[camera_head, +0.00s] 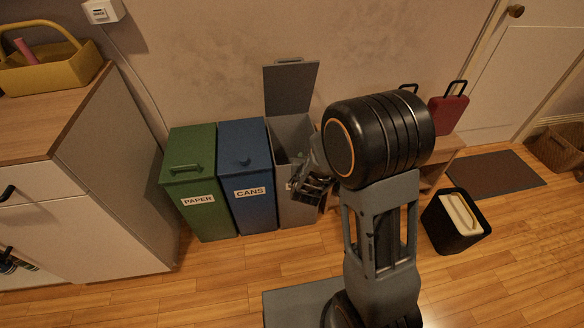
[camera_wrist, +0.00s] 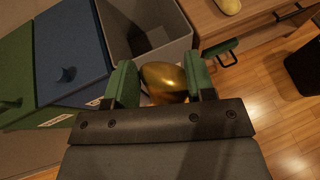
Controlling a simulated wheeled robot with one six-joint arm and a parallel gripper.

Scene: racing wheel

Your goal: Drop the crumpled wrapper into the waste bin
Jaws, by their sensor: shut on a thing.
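A shiny gold-brown lump, which looks like the crumpled wrapper (camera_wrist: 166,80), sits between the green fingers of my gripper (camera_wrist: 163,80) in the wrist view. The fingers are shut on it. In the head view my gripper (camera_head: 310,187) is at the front right of a grey bin (camera_head: 297,213), and the wrapper cannot be made out there. The grey bin's lid (camera_head: 291,88) stands open against the wall. Its opening lies just beyond the wrapper in the wrist view, where its grey wall (camera_wrist: 174,56) shows. My arm hides part of this bin and its label.
Closed blue CANS (camera_head: 246,165) and green PAPER (camera_head: 193,170) bins stand left of the grey one. A wooden cabinet (camera_head: 110,170) is farther left. A bench with a red case (camera_head: 449,114) is at right. A black container (camera_head: 440,228) holding something pale stands on the floor.

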